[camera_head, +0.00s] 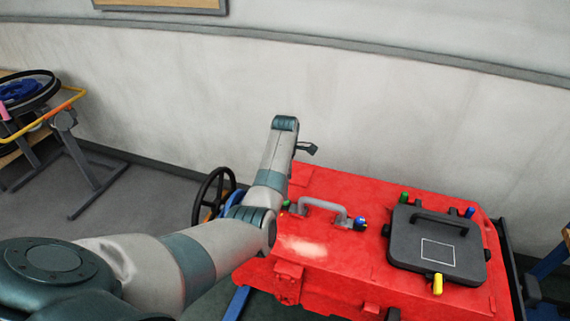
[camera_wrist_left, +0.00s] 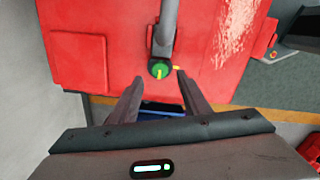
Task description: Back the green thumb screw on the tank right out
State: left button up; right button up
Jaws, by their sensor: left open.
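The red tank (camera_head: 340,262) stands right of centre in the head view and fills much of the left wrist view (camera_wrist_left: 235,75). A green thumb screw (camera_wrist_left: 159,69) with a yellow mark sits at the end of a grey handle (camera_wrist_left: 165,30) on the tank. In the head view a bit of green (camera_head: 286,204) shows at that handle's left end, beside my arm. My left gripper (camera_wrist_left: 159,76) is open and empty, its fingertips to either side of the screw in the picture; I cannot tell the height between them. My right gripper is not in view.
A black cover (camera_head: 415,258) with its own handle and green, blue and yellow knobs lies on the tank's right part. A blue knob (camera_head: 360,222) sits at the grey handle's right end. A black handwheel (camera_head: 213,192) stands left of the tank, a wall behind.

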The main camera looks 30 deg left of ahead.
pick_arm(q)
notch_tip(320, 180, up, 12)
jog(key=shift+f+p, duration=0.2)
jog(key=shift+p, duration=0.1)
jog(key=shift+s+f, duration=0.1)
jog(key=shift+s, duration=0.05)
dwell(0.4)
